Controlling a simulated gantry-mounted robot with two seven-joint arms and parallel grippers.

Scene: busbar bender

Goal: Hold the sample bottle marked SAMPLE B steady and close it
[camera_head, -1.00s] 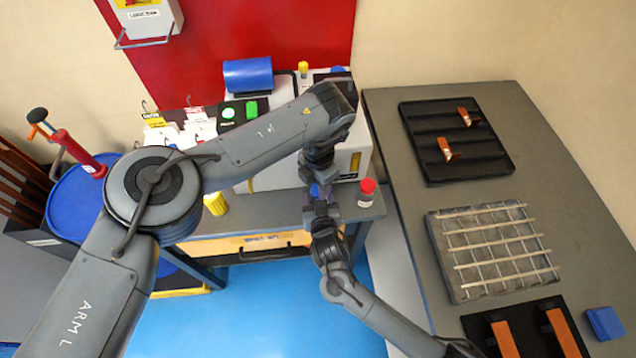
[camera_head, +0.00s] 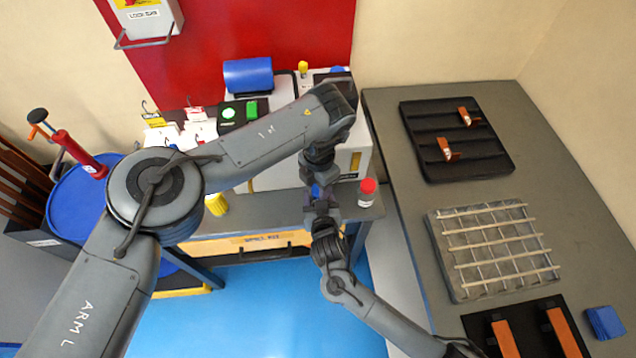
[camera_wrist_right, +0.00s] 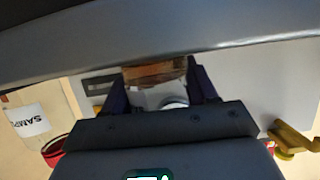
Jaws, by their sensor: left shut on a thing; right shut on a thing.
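My left gripper (camera_head: 318,184) reaches down from above at the front of the bench. It is shut on a small blue piece (camera_head: 316,191), which looks like a cap; its jaws are mostly hidden by the wrist. My right gripper (camera_head: 322,212) comes up from below, close under the left one. In the right wrist view its dark fingers (camera_wrist_right: 160,88) are shut on a bottle (camera_wrist_right: 155,72) with amber contents and a pale label. The marking on the held bottle cannot be read. Whether cap and bottle touch is hidden.
A red-capped bottle (camera_head: 367,192) stands just right of the grippers; a label reading SAMP (camera_wrist_right: 28,122) shows in the wrist view. A yellow object (camera_head: 216,204) stands left. The right-hand table holds a black tray (camera_head: 455,172), a wire rack (camera_head: 492,248) and a blue block (camera_head: 605,322).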

